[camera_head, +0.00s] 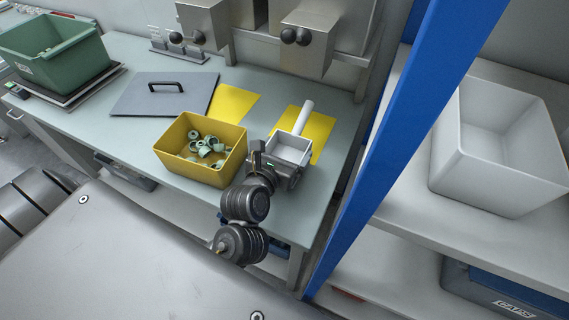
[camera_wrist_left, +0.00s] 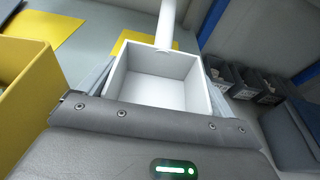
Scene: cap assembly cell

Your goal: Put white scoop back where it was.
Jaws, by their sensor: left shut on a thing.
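The white scoop (camera_head: 291,150) is an open square box with a round handle pointing away from me. It is at the right part of the table, its handle over a yellow mat (camera_head: 318,125). My left gripper (camera_head: 277,164) is shut on the scoop, with a finger on either side of its box. In the left wrist view the empty scoop (camera_wrist_left: 152,88) sits between the fingers. I cannot tell whether its underside touches the table. My right gripper is not in view.
A yellow bin (camera_head: 243,146) with several pale green caps (camera_head: 207,146) stands just left of the scoop. A grey lid (camera_head: 135,98) and a second yellow mat (camera_head: 233,101) lie behind it. A blue post (camera_head: 405,125) rises at the right, before a shelf with a white bin (camera_head: 470,168).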

